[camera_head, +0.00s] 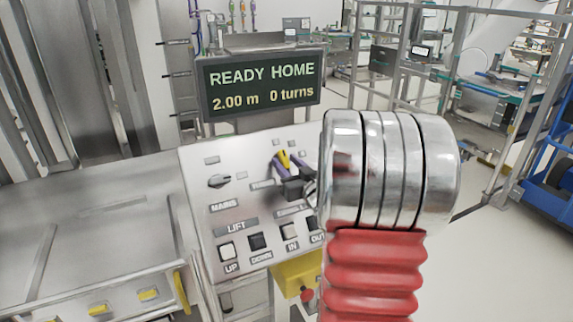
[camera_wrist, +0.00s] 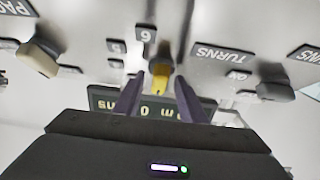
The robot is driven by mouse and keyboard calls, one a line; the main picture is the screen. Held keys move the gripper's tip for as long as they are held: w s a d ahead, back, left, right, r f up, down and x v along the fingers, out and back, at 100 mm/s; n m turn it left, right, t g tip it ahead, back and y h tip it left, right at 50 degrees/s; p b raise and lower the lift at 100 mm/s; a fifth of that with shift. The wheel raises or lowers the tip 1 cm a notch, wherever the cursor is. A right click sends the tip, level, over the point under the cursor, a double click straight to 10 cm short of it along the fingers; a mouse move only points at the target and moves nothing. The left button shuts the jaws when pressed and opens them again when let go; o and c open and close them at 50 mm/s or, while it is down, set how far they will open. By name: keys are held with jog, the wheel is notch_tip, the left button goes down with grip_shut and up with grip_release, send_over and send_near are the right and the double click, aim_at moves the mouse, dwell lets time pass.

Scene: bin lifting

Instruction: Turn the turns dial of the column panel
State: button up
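The column panel (camera_head: 226,165) is a tilted metal panel with knobs, labels and push buttons. In the wrist view, which is upside down, the turns dial (camera_wrist: 160,72) shows as a yellow and grey knob near the TURNS label (camera_wrist: 222,55). My gripper (camera_wrist: 158,80) has two purple fingers, one on each side of this knob, with narrow gaps showing. It looks open around the knob; contact is not clear. In the head view my gripper (camera_head: 284,163) is at the upper right of the panel, with yellow between its fingers. My wrist hides the panel's right side.
A display (camera_head: 262,83) above the panel reads READY HOME, 2.00 m, 0 turns. The MAINS knob (camera_head: 219,181) is at the panel's left. Lift buttons (camera_head: 258,241) line its lower edge. Another dark knob (camera_wrist: 275,91) is right of the fingers in the wrist view.

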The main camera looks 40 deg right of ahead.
jog(key=c, duration=0.7)
jog(key=shift+a+m+h, duration=0.1)
jog(key=shift+m+h, duration=0.2)
jog(key=shift+m, duration=0.2)
jog(key=shift+w+a+f+m+g+h, duration=0.1)
jog(key=shift+m+g+h, duration=0.35)
jog(key=shift+m, duration=0.45)
jog(key=shift+s+a+r+m+g+h, duration=0.1)
jog(key=shift+m+g+h, duration=0.35)
jog(key=shift+m, duration=0.45)
jog(key=shift+w+a+f+m+g+h, duration=0.1)
jog(key=shift+m+g+h, duration=0.2)
jog(key=shift+m+h, duration=0.45)
jog(key=shift+m+g+h, duration=0.85)
jog(key=shift+m+g, duration=0.25)
jog(key=shift+m, duration=1.05)
jog(key=shift+f, duration=0.1)
